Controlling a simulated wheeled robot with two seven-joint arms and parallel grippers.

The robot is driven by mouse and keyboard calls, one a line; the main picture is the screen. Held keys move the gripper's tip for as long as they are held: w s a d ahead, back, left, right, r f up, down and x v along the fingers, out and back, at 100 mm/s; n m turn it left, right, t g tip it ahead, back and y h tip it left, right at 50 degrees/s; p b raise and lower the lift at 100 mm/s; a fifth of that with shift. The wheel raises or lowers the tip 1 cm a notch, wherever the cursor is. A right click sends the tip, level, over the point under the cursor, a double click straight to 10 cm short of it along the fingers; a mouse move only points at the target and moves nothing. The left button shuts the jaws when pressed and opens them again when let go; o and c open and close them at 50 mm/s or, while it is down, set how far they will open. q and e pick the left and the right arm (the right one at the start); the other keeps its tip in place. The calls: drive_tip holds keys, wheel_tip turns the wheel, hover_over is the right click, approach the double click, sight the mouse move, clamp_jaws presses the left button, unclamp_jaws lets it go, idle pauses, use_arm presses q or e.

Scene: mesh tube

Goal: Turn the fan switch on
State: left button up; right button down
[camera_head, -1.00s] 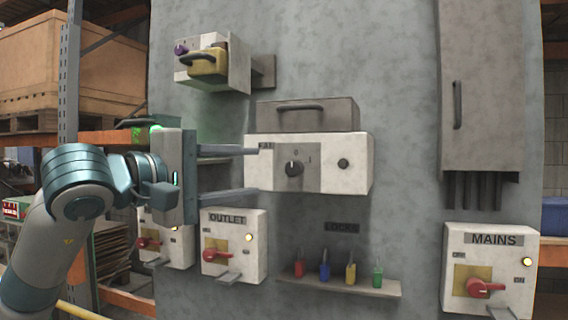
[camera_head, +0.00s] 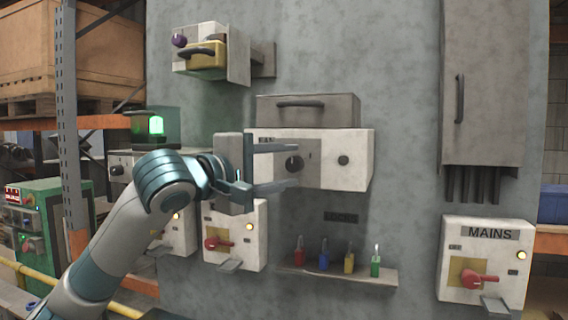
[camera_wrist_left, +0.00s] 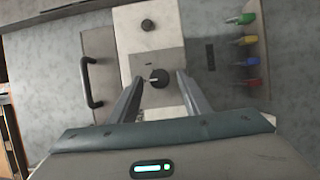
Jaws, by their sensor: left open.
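The white switch box (camera_head: 352,173) is fixed to the grey wall panel, below a grey cover with a handle (camera_head: 300,104). Its larger black rotary knob (camera_head: 294,163) sits on a grey plate, with a smaller black knob (camera_head: 343,160) to the right. My left gripper (camera_head: 297,166) is open in front of the box, its fingers above and below the larger knob. In the left wrist view, this knob (camera_wrist_left: 159,78) lies between the two fingertips (camera_wrist_left: 158,82); contact cannot be told. My right gripper is out of view.
Several coloured padlocks (camera_head: 349,263) stand on a small shelf (camera_head: 338,277) below the box. The OUTLET-side box (camera_head: 249,222) with a red handle is below left; the MAINS box (camera_head: 487,262) is right.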

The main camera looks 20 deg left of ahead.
use_arm(q)
drive_tip(key=shift+c, duration=0.4)
drive_tip(key=c, duration=1)
drive_tip(key=shift+o, duration=0.2)
